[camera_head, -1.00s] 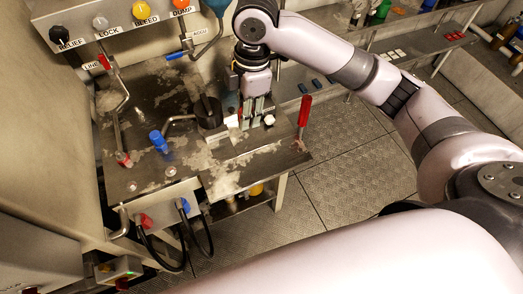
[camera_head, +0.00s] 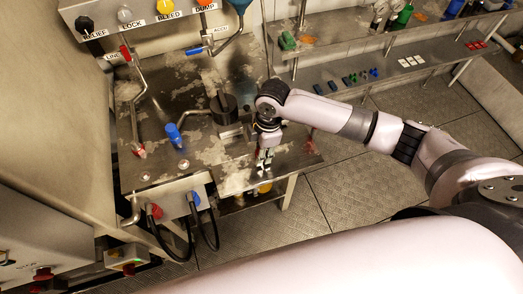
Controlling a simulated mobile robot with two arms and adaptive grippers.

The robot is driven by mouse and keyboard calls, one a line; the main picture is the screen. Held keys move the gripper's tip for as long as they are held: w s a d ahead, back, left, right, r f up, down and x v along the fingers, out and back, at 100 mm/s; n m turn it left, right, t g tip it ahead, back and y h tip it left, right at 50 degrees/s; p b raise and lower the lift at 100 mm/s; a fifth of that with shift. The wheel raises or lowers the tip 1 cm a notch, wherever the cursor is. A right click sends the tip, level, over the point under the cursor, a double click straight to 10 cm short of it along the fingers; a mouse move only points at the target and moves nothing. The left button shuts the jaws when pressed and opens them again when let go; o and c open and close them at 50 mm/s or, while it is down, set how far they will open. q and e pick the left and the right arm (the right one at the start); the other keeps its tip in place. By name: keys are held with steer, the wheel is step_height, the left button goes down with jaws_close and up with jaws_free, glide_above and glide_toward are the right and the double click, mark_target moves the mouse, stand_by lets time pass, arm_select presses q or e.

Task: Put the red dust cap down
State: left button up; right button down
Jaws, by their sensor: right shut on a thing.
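My right gripper (camera_head: 264,167) points down over the front right part of the metal bench (camera_head: 205,150), near its front edge. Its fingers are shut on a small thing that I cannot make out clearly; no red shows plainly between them. I cannot tell whether that thing touches the bench. A red dust cap cannot be told for sure anywhere in view. My left gripper is out of view.
Red (camera_head: 155,211) and blue (camera_head: 195,199) hose couplings sit on the front panel. A shelf (camera_head: 400,66) with small parts is behind.

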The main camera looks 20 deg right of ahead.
steer(key=shift+f, duration=0.25)
steer(key=shift+f, duration=0.15)
steer(key=c, duration=1.3)
jaws_free()
steer(key=r, duration=0.4)
steer(key=d+r, duration=0.1)
steer(key=r, duration=0.7)
steer(key=shift+d+r+b, duration=0.2)
steer(key=shift+b, duration=0.2)
